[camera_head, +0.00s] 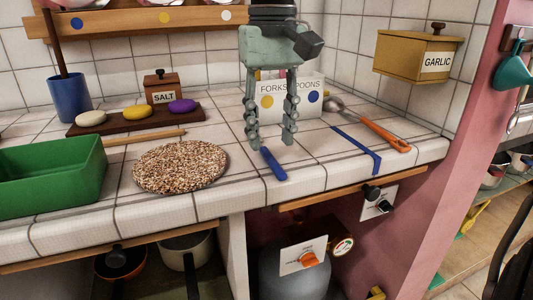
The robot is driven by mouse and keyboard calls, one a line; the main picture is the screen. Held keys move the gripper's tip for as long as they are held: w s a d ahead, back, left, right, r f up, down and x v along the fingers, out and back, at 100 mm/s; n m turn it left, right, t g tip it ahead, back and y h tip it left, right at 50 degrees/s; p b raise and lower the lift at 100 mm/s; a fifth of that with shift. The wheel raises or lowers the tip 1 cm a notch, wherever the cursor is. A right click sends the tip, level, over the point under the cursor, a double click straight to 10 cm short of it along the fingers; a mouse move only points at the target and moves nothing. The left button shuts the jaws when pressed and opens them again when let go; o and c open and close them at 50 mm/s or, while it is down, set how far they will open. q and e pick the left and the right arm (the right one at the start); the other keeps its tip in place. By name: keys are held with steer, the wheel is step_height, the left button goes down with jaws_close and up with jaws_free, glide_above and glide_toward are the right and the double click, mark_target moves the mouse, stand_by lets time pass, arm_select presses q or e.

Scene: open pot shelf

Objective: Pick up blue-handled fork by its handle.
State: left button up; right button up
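A blue handle (272,164), apparently the blue-handled fork's, lies on the white tiled counter near its front edge. The rest of that utensil is hard to make out between and behind the fingers. My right gripper (271,144) points down over the counter, just behind the blue handle in the picture. Its two fingers are spread apart with nothing visibly held between them. I cannot tell whether the fingertips touch the counter. My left gripper is not in view.
A forks and spoons box (300,105) stands behind my gripper. An orange-handled ladle (384,134) and a blue strip (358,149) lie to the right. A round speckled mat (180,166) and a green bin (50,175) are left. A garlic box (415,55) is at upper right.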

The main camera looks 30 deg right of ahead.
mark_target(273, 160)
steer(key=shift+d+f, duration=0.15)
steer(key=shift+f, duration=0.85)
steer(key=shift+d+f, duration=0.1)
steer(key=shift+f, duration=0.85)
jaws_close()
